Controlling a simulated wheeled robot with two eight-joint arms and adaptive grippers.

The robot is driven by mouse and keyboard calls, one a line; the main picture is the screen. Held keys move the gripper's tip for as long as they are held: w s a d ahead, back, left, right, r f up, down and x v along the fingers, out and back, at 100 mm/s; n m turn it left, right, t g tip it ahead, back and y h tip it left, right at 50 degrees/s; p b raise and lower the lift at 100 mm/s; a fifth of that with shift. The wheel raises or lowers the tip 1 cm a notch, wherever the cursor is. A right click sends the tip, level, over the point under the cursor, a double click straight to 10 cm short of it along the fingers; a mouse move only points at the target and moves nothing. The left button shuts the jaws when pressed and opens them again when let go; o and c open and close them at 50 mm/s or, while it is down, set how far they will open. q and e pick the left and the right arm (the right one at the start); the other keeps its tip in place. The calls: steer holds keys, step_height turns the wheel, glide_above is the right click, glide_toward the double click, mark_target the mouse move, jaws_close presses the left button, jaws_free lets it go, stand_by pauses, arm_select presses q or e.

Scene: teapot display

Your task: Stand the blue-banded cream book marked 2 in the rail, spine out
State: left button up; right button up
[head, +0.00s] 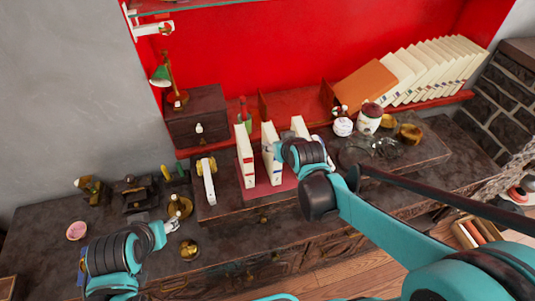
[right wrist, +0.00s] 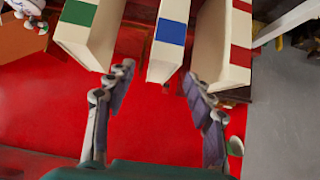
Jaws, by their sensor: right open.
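The blue-banded cream book (right wrist: 169,35) stands upright between two other cream books; it is the middle one in the head view (head: 271,153). The number on it is too small to read. My right gripper (right wrist: 156,80) is open, its fingers apart on either side of the blue-banded book's line, with nothing gripped. In the head view my right arm hides its fingers. A reddish rail (head: 297,104) with brown upright ends lies behind the books along the red wall. My left gripper (head: 172,226) is low at the left, over the dark cabinet top; its finger opening is unclear.
A green-banded book (right wrist: 92,28) and a red-banded book (right wrist: 223,45) flank the blue-banded one closely. A leaning orange book (head: 365,86) and a row of cream books (head: 440,66) stand on the right. A small dark drawer box (head: 197,112) stands left of the rail.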

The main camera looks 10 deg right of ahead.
mark_target(273, 136)
steer(key=w, duration=0.3)
steer(key=shift+w+f+t, duration=0.15)
steer(key=shift+f+t, duration=0.15)
steer(key=b+x, duration=0.2)
steer(key=x, duration=0.5)
steer(key=shift+w+a+f, duration=0.15)
steer(key=shift+w+f, duration=0.05)
steer(key=shift+f, duration=0.2)
steer(key=shift+s, duration=0.1)
steer(key=shift+c, duration=1.1)
steer(key=shift+r, duration=0.1)
jaws_close()
